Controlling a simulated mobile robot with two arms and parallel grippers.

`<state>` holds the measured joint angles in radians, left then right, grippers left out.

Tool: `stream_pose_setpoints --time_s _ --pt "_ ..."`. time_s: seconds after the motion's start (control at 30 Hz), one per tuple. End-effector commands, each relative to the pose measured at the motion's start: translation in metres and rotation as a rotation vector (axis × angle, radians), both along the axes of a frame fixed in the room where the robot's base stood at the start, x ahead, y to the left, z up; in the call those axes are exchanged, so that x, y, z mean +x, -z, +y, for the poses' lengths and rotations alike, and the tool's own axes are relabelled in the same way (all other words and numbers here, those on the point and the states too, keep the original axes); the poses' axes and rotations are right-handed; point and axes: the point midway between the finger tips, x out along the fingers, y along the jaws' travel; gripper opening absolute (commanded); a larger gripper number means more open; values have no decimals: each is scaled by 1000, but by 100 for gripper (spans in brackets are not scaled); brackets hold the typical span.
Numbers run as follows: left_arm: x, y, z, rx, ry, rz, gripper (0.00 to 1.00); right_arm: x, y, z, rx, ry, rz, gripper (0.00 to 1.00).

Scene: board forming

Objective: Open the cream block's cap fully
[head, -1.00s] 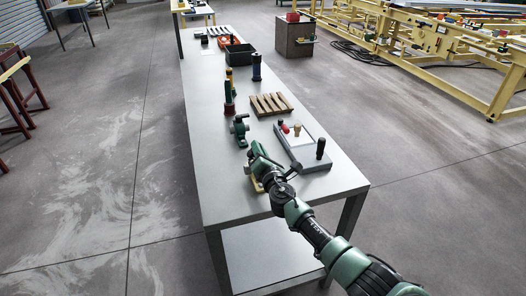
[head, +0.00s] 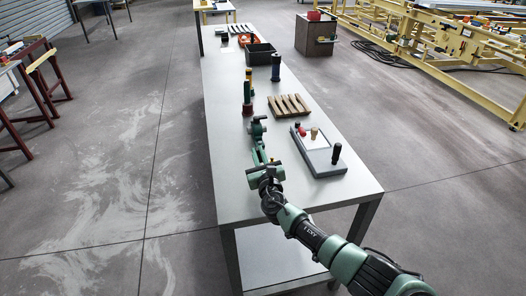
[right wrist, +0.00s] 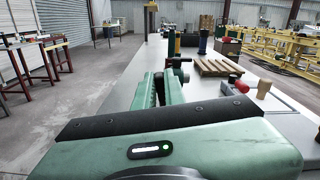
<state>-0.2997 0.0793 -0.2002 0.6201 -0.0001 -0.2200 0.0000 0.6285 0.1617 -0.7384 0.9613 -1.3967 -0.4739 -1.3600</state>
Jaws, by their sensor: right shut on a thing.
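My right gripper (head: 259,153) is low over the near part of the grey table, pointing away from me toward the green clamp-like tool. In the right wrist view its two green fingers (right wrist: 160,90) are close together. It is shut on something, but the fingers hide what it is. I cannot make out the cream block or its cap in either view; the right gripper and wrist cover that part of the table. My left gripper is not in view.
A green tool with a black knob (head: 257,127) stands just beyond the gripper. A grey board with knobs and a black handle (head: 319,158) lies to the right. A wooden slatted rack (head: 289,106) and a dark bin (head: 260,54) are farther back. The table's left strip (head: 226,130) is clear.

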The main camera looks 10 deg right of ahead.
Motion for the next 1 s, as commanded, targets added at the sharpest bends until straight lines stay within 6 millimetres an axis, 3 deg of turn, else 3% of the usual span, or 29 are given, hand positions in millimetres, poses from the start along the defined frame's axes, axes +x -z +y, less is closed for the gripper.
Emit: stream_pose_setpoints --time_s 0.3,0.67,0.7,0.77,1.0 --pt "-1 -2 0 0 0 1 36 -1 8 10 -193 -1 -4 0" --pt "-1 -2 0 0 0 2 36 -1 10 13 -254 -1 -6 0" --pt "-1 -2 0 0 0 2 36 -1 10 13 -254 -1 -6 16" --pt "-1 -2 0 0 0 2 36 -1 10 13 -254 -1 -6 33" --pt "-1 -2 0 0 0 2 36 -1 9 13 -253 -1 -7 33"
